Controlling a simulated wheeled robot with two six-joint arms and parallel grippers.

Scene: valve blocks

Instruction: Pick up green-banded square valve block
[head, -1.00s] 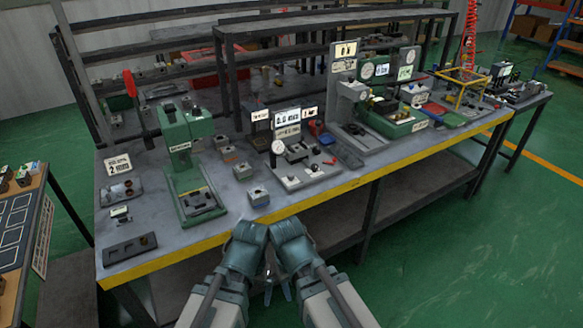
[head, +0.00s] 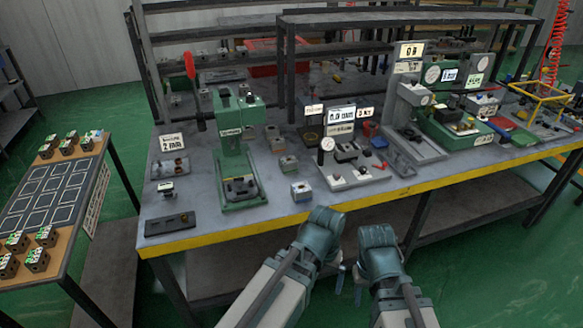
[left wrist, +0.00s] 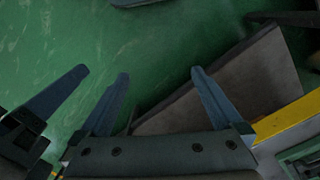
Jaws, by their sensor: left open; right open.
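Small square valve blocks stand on the workbench in the head view, the nearest one (head: 301,191) near the yellow front edge, with others (head: 289,164) behind it. More blocks with green and white on top stand on the side table at left, in a near group (head: 37,260) and a far group (head: 66,147). I cannot tell which block is the green-banded one. My left gripper (head: 326,240) is in front of the bench edge, open and empty; its spread fingers show in the left wrist view (left wrist: 163,92) over the floor. My right gripper (head: 377,250) is beside it, open.
The side table (head: 102,150) has a grid of outlined squares between its block groups. The workbench (head: 220,222) carries a green press (head: 240,150), a dark tray (head: 170,224) and gauge fixtures (head: 350,165).

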